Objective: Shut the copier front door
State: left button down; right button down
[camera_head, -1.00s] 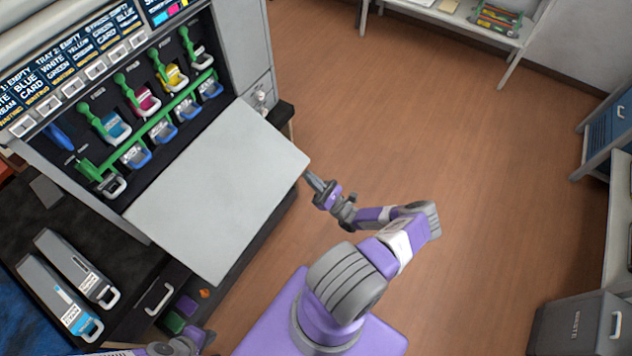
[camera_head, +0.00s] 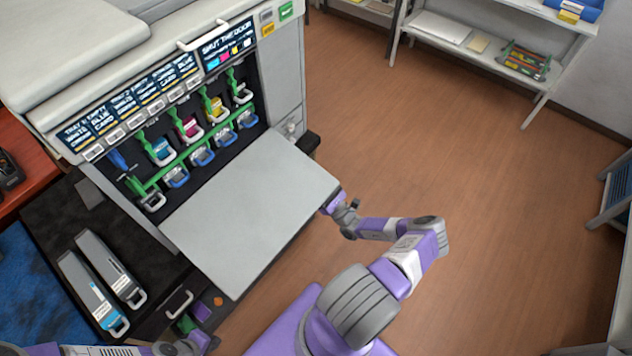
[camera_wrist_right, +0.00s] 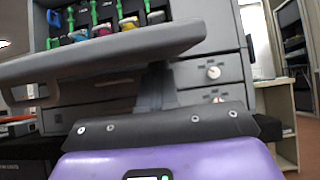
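The copier's front door (camera_head: 250,213) is a pale grey panel, hinged at its lower edge and hanging open, about flat. Behind it the bay shows several toner cartridges with coloured fronts (camera_head: 188,128) and green levers. My right gripper (camera_head: 334,203) is at the door's outer right corner, its fingertips hidden under the panel. In the right wrist view the door (camera_wrist_right: 110,52) spans above the gripper, whose fingers (camera_wrist_right: 155,88) look closed together and rise to its underside; contact is unclear. My left gripper (camera_head: 198,343) is low at the left, its fingers not clear.
The copier's screen (camera_head: 228,47) reads "SHUT THE DOOR". Two grey cartridges (camera_head: 110,270) lie on a dark surface at left. A white shelf (camera_head: 470,50) stands at the back. The floor (camera_head: 400,150) right of the door is clear.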

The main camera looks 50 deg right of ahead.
aim_at(319, 177)
pick_arm(q)
jog(key=shift+r, duration=0.4)
pick_arm(e)
jog(key=shift+r, duration=0.5)
pick_arm(q)
jog(key=shift+r, duration=0.1)
pick_arm(e)
jog(key=shift+r, duration=0.1)
